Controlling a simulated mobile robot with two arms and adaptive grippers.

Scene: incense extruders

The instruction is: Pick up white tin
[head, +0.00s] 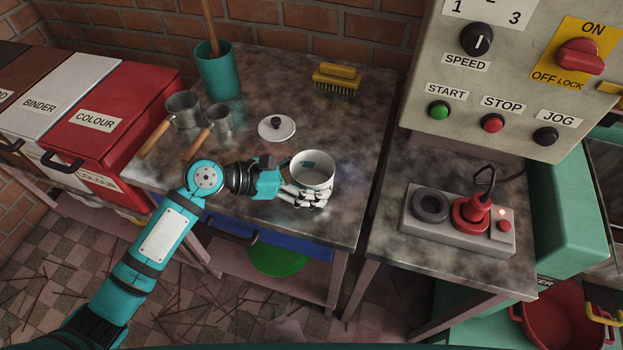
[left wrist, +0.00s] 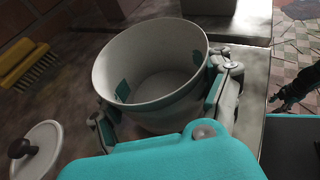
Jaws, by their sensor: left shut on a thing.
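The white tin (head: 311,170) is an open, round, pale cup-shaped tin near the front right of the metal-topped table. My left gripper (head: 303,194) is shut on the white tin, with its fingers around the tin's outside. In the left wrist view the tin (left wrist: 150,68) stands between the fingers, mouth up and slightly tilted in the picture, and its inside looks empty apart from teal patches on the wall. I cannot tell whether its base touches the table. A white lid with a dark knob (head: 277,128) lies on the table to the left behind the tin.
Metal scoops (head: 184,109) with wooden handles, a teal pot (head: 218,72) and a yellow brush (head: 337,78) stand farther back on the table. A red COLOUR bin (head: 112,118) is at left. A control box (head: 455,240) and switch panel (head: 510,75) are at right.

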